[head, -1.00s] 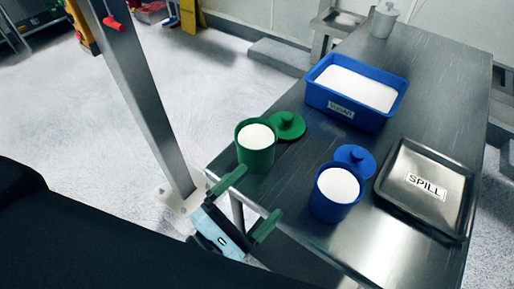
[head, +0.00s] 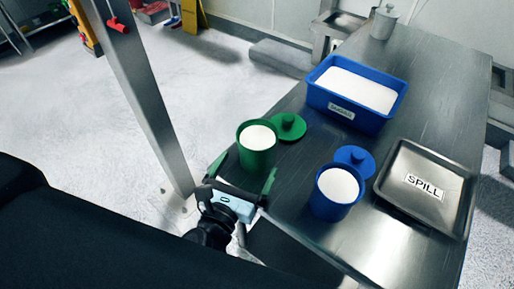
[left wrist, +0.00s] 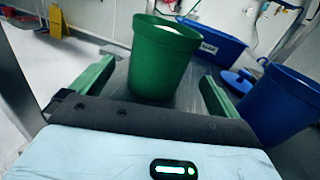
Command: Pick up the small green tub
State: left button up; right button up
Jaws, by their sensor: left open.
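The small green tub (head: 257,152), full of white powder, stands upright on the steel table. In the left wrist view the green tub (left wrist: 158,62) stands just ahead, between the lines of the two fingers. My left gripper (head: 243,170) is open, with one green finger on each side of the tub's near part. In the left wrist view the open fingers of the left gripper (left wrist: 155,88) show no contact with the tub. The green lid (head: 288,127) lies on the table just behind the tub. My right gripper is not in view.
A blue tub (head: 336,192) of powder stands to the right, its blue lid (head: 355,158) behind it. A large blue bin (head: 345,113) of powder stands farther back. A steel tray marked SPILL (head: 392,178) lies at the right. The table's left edge is close to the green tub.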

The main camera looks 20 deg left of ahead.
aim_at(250, 162)
pick_arm(q)
jog(key=shift+w+d+p, duration=0.15)
jog(key=shift+w+p, duration=0.1)
jog(key=shift+w, duration=0.95)
jog(key=shift+w+d+p, duration=0.1)
jog(key=shift+w+p, duration=0.1)
jog(key=shift+w, duration=0.95)
jog(key=shift+w+f, duration=0.1)
jog(key=shift+w, duration=0.2)
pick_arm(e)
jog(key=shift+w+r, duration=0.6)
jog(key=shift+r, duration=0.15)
pick_arm(q)
jog(key=c, duration=1.2)
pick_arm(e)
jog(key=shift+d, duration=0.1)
